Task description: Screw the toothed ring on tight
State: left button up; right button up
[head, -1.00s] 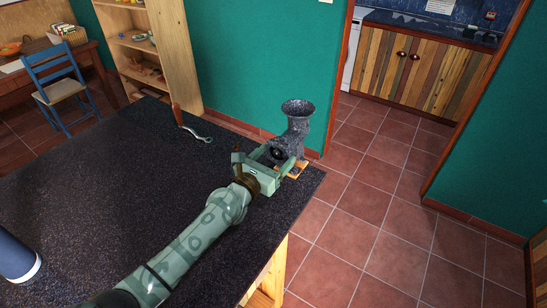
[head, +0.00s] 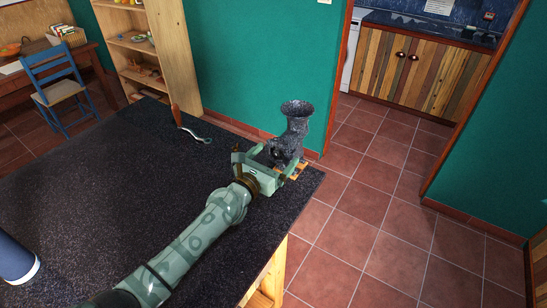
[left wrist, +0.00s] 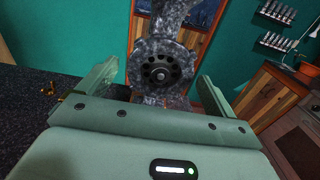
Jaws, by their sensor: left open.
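A dark speckled grinder (head: 294,130) stands upright at the table's far right corner, with a flared funnel on top. In the left wrist view its round mouth faces me. The toothed ring (left wrist: 162,46) shows there as a dark grey rim around a plate with several holes. My left gripper (head: 264,158) is in front of the mouth, jaws apart. In the left wrist view the fingers (left wrist: 158,86) stand on either side of the ring, with gaps visible on both sides. I cannot tell how tightly the ring sits.
The grinder rests on a small wooden piece (head: 300,171) near the table's edge. A crank with a wooden handle (head: 177,115) lies on the dark tabletop (head: 90,190). A blue and white cylinder (head: 14,262) stands at the left. The middle of the table is largely clear.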

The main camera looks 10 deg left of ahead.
pick_arm(q)
jog(key=p+v, duration=0.1)
jog(key=v, duration=0.5)
dwell(0.3)
